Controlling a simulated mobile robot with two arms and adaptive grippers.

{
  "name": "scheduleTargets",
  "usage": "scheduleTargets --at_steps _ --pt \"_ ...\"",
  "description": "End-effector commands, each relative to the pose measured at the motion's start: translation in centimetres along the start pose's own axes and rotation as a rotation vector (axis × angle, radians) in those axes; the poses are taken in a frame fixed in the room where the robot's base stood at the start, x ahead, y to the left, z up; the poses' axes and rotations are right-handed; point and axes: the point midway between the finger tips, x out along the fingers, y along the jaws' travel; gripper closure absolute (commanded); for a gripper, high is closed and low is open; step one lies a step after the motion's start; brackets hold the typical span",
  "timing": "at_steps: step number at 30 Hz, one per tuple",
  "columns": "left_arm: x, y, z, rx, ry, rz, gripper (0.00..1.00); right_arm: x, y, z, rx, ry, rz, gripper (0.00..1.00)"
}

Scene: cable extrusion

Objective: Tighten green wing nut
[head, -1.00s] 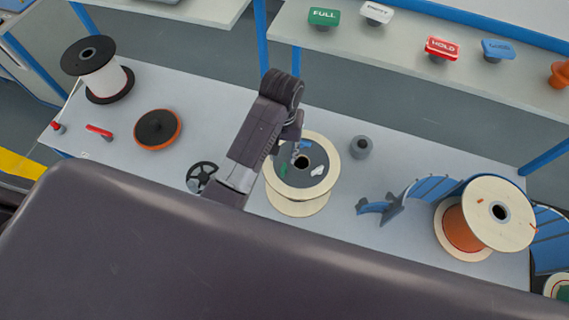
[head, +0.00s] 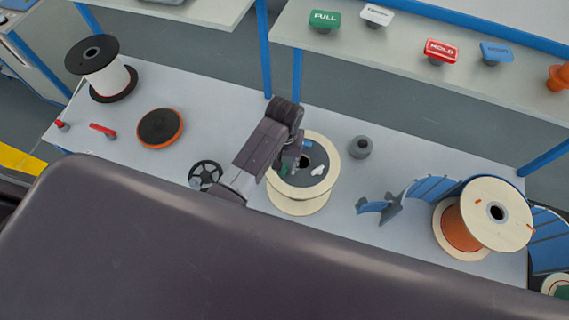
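A cream spool (head: 312,193) with a dark round face stands on the table in the middle of the head view. The small green wing nut (head: 283,170) is on the left part of that face, partly covered by my gripper. A blue piece (head: 307,144) and a white piece (head: 317,170) also sit on the face, around the dark centre hole. My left gripper (head: 289,165) points down over the left side of the spool, right at the green wing nut. Its fingers are small and dark, so I cannot tell whether they touch or grip it. My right gripper is not in view.
A black handwheel (head: 205,175) lies left of the spool and a grey knob (head: 360,147) stands right of it. An orange-rimmed disc (head: 160,128), a white-wound reel (head: 102,73) and an orange-wound spool (head: 484,217) share the table. A shelf (head: 400,68) holds coloured signs behind.

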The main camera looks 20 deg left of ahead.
Motion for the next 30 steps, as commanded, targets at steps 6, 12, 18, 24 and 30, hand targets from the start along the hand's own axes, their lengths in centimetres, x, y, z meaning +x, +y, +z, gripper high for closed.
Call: scheduleTargets --at_steps 6,12,18,24,30 --pt "-0.02 -0.02 0.00 0.000 0.000 0.000 0.96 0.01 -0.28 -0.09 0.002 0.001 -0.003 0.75" --pt "-0.03 -0.02 -0.01 0.001 0.000 0.000 1.00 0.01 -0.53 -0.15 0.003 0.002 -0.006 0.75" --pt "-0.04 -0.06 -0.03 0.032 0.000 -0.001 1.00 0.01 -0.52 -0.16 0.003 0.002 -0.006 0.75" --pt "-0.07 -0.11 -0.07 0.133 0.001 -0.002 1.00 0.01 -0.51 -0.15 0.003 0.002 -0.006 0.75" --pt "-0.08 -0.15 -0.09 0.300 0.001 -0.003 1.00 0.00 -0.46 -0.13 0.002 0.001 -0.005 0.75"
